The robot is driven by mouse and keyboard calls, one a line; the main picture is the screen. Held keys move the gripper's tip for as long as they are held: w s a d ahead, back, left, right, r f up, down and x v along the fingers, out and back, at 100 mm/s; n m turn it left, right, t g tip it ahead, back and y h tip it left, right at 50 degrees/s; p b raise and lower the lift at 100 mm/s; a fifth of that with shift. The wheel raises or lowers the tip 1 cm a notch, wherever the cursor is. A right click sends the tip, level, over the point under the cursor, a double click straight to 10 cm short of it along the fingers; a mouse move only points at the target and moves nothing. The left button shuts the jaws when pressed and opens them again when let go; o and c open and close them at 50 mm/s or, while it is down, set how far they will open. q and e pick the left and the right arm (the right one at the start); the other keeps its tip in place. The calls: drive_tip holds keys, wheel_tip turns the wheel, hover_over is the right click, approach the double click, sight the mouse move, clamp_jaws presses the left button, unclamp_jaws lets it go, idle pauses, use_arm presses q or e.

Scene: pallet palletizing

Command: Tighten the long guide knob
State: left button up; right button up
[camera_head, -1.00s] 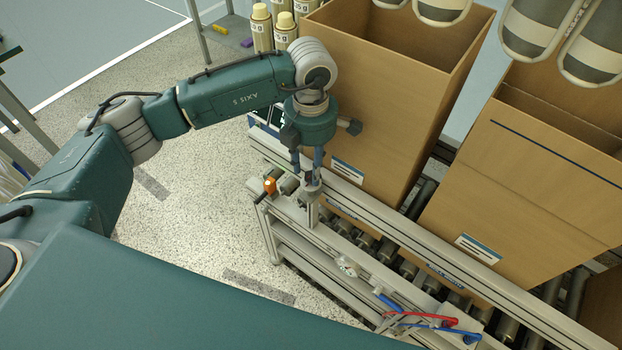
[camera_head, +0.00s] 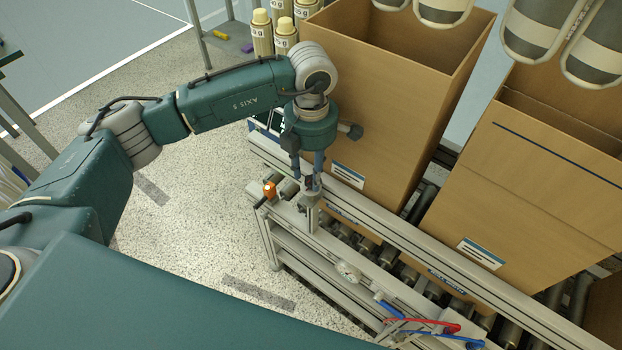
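My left arm reaches in from the left. Its gripper (camera_head: 312,184) points down at a grey metal bracket (camera_head: 309,204) on the near rail of the roller conveyor (camera_head: 385,232). The fingertips are at the top of this bracket, and whatever is between them is too small and covered to make out. I cannot tell whether they are open or shut. I cannot clearly pick out the long guide knob; it may be hidden at the fingertips. An orange part (camera_head: 269,189) with a black lever is left of the gripper. My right gripper is not in view.
Two tall open cardboard boxes, one behind the gripper (camera_head: 385,125) and one at right (camera_head: 530,185), stand along the conveyor. Red-handled (camera_head: 436,326) and blue-handled (camera_head: 388,306) items lie on the near side. Several bottles (camera_head: 262,32) stand behind. Open floor (camera_head: 190,235) lies at left.

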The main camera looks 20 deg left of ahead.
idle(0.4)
use_arm(q)
drive_tip(key=shift+f+b, duration=1.1)
drive_tip(key=shift+b, duration=0.1)
